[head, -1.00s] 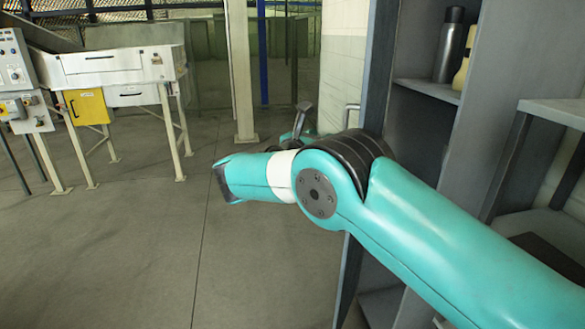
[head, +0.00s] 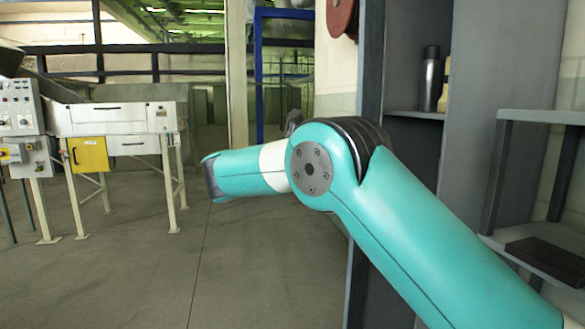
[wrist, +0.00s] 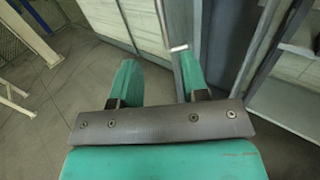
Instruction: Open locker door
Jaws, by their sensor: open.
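In the head view the locker (head: 493,130) is a tall grey cabinet at the right, with its shelves showing. A dark upright panel (head: 371,75) stands at its left edge; I cannot tell whether it is the door or the side. In the wrist view my gripper (wrist: 158,68) is open, its two teal fingers apart with nothing held. A pale metal handle-like piece (wrist: 178,48) lies just beyond the right finger's tip; I cannot tell whether they touch. Grey upright panels (wrist: 232,45) stand right of that finger. The arm hides the gripper in the head view.
A dark bottle (head: 430,80) stands on the locker's upper shelf. A grey side shelf (head: 540,116) is at the far right. A white machine with a yellow box (head: 88,155) stands at the left. The floor (head: 150,270) between is clear.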

